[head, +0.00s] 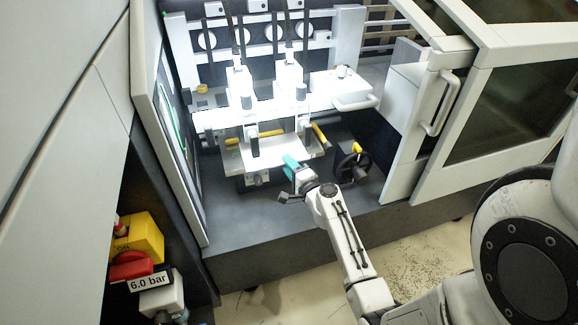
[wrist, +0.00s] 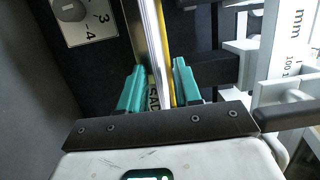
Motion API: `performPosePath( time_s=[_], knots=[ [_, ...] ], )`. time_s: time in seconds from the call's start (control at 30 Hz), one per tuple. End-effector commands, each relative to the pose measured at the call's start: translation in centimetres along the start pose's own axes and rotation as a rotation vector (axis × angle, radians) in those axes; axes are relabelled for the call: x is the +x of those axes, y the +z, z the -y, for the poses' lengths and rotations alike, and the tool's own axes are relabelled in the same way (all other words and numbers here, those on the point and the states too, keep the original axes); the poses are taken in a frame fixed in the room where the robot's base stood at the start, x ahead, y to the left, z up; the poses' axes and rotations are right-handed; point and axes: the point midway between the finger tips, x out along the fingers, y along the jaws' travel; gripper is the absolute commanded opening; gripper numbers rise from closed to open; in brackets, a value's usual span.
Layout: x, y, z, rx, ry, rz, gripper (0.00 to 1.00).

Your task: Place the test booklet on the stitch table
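My gripper (head: 296,172) with teal fingers is in front of the stitching machine, just below and right of the white stitch table (head: 268,158). In the wrist view its two fingers (wrist: 160,72) stand apart. A pale strip and a yellow strip run lengthwise through the gap, and a small surface with letters like "SAD" shows between the finger bases. I see no clear grip on anything. I cannot make out the test booklet for certain in either view.
Two stitching heads (head: 290,72) hang above the table. A black handwheel (head: 353,163) is close right of my gripper. A door with a handle (head: 440,103) stands open at right. A scale plate (wrist: 88,20) and a ruler bracket (wrist: 292,45) flank the fingers.

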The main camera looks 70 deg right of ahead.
Motion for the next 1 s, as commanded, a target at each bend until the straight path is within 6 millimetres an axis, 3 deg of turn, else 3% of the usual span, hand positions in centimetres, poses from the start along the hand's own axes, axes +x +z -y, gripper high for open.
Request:
performPosePath(
  time_s=[0.5,0.77,0.87,1.0],
  knots=[
    [-9.8,0.0,-0.2,-0.001,0.002,-0.001,0.33],
    [-11.8,0.6,-0.1,-0.013,0.004,0.021,0.33],
    [-11.9,4.0,-0.1,-0.088,0.029,0.137,0.33],
    [-14.0,13.4,-1.2,-0.345,0.115,0.499,0.33]
  ],
)
